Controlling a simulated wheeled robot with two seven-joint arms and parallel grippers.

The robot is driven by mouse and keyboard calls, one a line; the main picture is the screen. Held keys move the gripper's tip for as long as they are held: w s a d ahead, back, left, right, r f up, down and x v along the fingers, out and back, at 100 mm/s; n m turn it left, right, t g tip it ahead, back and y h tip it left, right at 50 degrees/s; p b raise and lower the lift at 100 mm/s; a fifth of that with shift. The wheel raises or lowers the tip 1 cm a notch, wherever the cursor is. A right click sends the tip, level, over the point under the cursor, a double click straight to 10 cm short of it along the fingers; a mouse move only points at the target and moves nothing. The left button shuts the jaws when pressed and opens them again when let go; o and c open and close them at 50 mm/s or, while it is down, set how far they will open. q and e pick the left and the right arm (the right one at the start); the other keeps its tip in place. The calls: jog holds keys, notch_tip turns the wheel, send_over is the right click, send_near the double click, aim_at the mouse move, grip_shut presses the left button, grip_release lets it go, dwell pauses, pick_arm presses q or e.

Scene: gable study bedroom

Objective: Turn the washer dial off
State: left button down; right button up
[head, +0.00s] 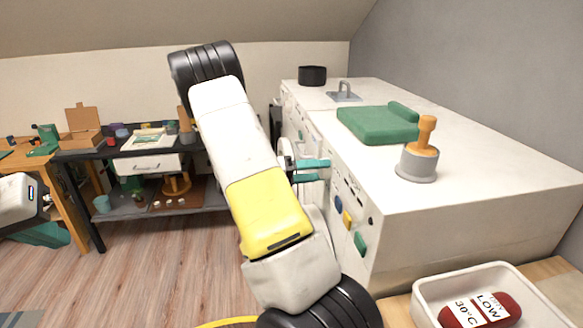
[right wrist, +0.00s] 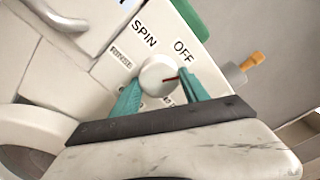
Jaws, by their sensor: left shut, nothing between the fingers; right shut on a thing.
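The washer dial (right wrist: 158,76) is a round white knob with a red mark, on a white panel in the right wrist view. The red mark points right, a little below the word OFF (right wrist: 183,51). SPIN and RINSE are printed further left. My right gripper (right wrist: 160,92) has its teal fingers on either side of the knob, shut on it. In the head view my right gripper (head: 312,170) is at the front of the white counter; the dial is hidden there. My left gripper (head: 45,203) is at the left edge, its fingers not clearly shown.
The white counter (head: 480,180) holds a green folded cloth (head: 378,124), a grey pot with an orange handle (head: 418,160) and a black pot (head: 312,75). A white tray (head: 425,290) is at lower right. A dark workbench (head: 90,155) stands left; the wooden floor between is open.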

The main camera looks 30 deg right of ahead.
jog(key=n, duration=0.5)
jog(key=shift+r+n, duration=0.1)
jog(key=shift+n, duration=0.3)
dwell(0.4)
jog(key=o, duration=1.4)
jog(key=shift+c, duration=0.2)
jog(key=v, duration=0.7)
jog(key=shift+a, duration=0.4)
jog(key=shift+r, duration=0.1)
